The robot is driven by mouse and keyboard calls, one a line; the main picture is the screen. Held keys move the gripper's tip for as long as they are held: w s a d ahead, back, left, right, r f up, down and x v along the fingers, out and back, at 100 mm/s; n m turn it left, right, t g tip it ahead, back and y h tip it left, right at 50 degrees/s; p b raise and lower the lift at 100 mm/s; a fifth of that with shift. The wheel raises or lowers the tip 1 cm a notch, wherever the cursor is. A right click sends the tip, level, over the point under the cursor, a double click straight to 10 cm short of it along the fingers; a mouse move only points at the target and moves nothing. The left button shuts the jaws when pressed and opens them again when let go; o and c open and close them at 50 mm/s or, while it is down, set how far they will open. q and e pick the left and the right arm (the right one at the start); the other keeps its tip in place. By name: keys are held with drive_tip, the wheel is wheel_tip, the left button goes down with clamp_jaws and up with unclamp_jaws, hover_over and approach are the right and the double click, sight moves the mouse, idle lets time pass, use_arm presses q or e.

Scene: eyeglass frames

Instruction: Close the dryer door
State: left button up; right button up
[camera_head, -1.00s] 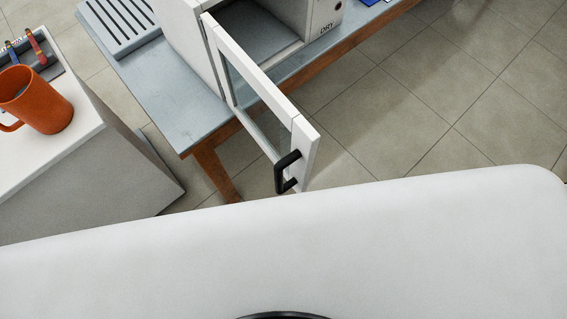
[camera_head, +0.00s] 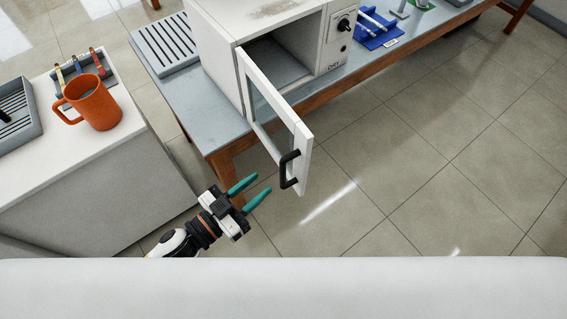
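The dryer (camera_head: 333,42) is a white box on the grey-blue bench, with a knob and a "DRY" label on its front. Its white-framed door (camera_head: 252,87) stands wide open, swung out past the bench edge. A black handle (camera_head: 288,169) sits near the door's free end. My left gripper (camera_head: 257,190), with teal fingers, is open and empty. It is left of and slightly below the handle, apart from it, with the fingers pointing toward the upper right. My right gripper is not in view.
An orange mug (camera_head: 97,106) and a tray of colored tools (camera_head: 82,74) stand on a white cabinet (camera_head: 140,165) at left. A slotted grey tray (camera_head: 165,42) and a blue rack (camera_head: 375,30) flank the dryer on the bench (camera_head: 190,103). Tiled floor is clear at right.

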sight(283, 167)
use_arm(q)
drive_tip(key=p+x, duration=0.1)
drive_tip(key=x, duration=0.7)
drive_tip(key=shift+w+d+p, duration=0.1)
drive_tip(key=shift+d+p, duration=0.05)
drive_tip(key=shift+p, duration=0.15)
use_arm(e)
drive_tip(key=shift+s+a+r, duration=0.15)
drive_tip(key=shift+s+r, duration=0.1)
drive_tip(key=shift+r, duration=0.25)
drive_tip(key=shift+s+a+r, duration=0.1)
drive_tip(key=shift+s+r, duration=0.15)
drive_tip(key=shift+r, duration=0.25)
use_arm(q)
clamp_jaws()
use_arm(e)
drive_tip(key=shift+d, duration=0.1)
